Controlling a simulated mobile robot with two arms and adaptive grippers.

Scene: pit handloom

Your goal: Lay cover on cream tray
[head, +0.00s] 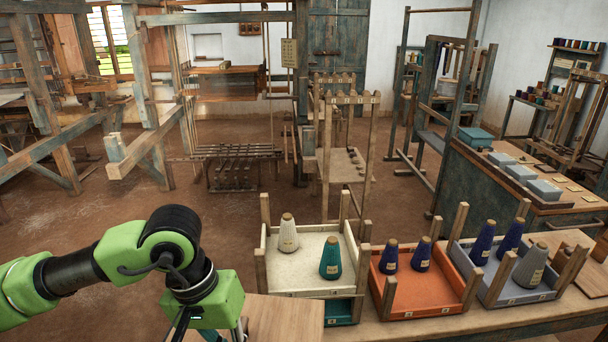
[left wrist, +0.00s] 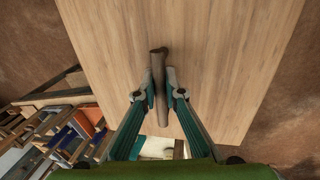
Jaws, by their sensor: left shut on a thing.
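The cover (head: 280,318) is a flat pale wooden board with a dark wooden bar handle (left wrist: 159,75). My left gripper (left wrist: 157,90) is shut on that handle, and the board spreads beyond the fingers in the left wrist view. In the head view the cover is at the bottom, in front of and left of the cream tray (head: 284,282); the gripper's fingers are mostly cut off there. The cream tray has corner posts and holds a cream cone (head: 288,234) and a teal cone (head: 330,258), both upright. My right gripper is not in view.
A teal tray (head: 341,312) shows beneath the cream tray. An orange tray (head: 432,296) with two blue cones and a grey tray (head: 512,295) with blue and grey cones stand to the right on the bench (head: 400,328). Wooden boards (head: 573,274) are at far right.

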